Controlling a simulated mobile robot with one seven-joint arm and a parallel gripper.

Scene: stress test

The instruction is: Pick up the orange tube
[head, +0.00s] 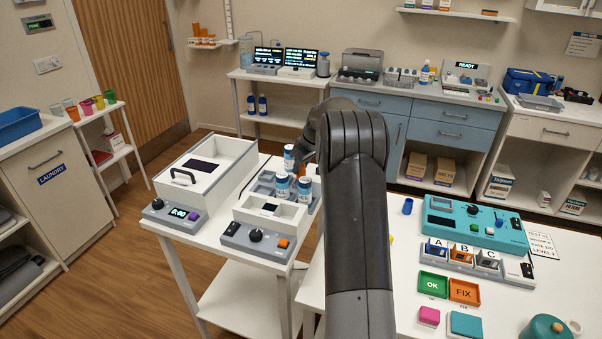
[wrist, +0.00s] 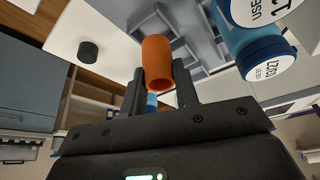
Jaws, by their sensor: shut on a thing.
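The orange tube (wrist: 157,60) shows in the wrist view, upright between the two fingers of my gripper (wrist: 158,80). The fingers are shut on it, one on each side. A grey divided rack (wrist: 180,32) lies behind and below it in that view. In the head view my arm hides most of the gripper and the tube. The arm reaches over the white left table, beside the rack with white-and-blue bottles (head: 282,187).
A blue-and-white labelled bottle (wrist: 250,38) is close to the tube's right in the wrist view. A teal device (head: 470,222) stands on the right table.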

